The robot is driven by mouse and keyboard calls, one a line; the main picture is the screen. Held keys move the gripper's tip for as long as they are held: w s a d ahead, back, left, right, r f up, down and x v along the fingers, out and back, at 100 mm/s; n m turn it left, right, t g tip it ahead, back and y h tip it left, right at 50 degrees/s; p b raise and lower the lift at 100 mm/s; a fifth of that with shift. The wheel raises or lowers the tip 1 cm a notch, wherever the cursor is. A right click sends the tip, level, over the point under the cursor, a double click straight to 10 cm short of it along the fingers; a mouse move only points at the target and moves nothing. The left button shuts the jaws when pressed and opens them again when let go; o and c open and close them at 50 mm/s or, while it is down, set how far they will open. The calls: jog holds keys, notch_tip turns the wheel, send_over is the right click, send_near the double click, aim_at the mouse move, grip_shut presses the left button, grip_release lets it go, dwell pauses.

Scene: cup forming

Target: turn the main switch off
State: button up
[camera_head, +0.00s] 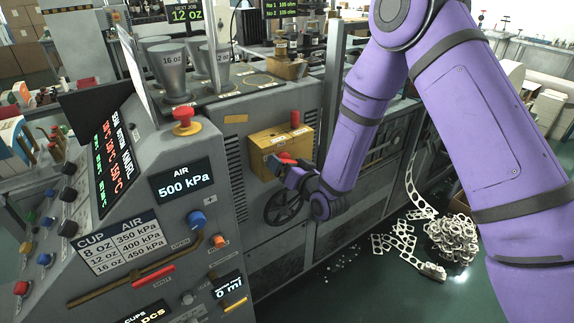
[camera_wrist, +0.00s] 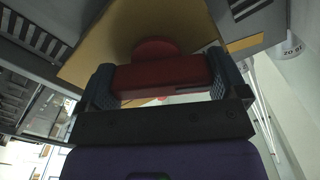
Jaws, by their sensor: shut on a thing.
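The main switch is a red handle (camera_head: 286,158) on the front of a yellow box (camera_head: 266,142) on the grey machine's side. My gripper (camera_head: 284,166) is at the box front, shut on the red handle. In the wrist view the red handle (camera_wrist: 163,74) lies crosswise between my two blue fingers, touching or nearly touching both. A round red hub (camera_wrist: 155,48) shows behind it against the yellow box (camera_wrist: 110,40). In the head view my fingers and wrist hide part of the handle, and its exact angle is hard to tell.
A red mushroom button (camera_head: 183,117) sits on the console at left, and a black handwheel (camera_head: 284,207) is just below my wrist. Cup scrap (camera_head: 455,240) is heaped on the green floor at right.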

jog(key=n, duration=0.5)
jog(key=shift+f, duration=0.15)
jog(key=shift+n, duration=0.4)
jog(key=o, duration=0.6)
jog(key=v, duration=1.1)
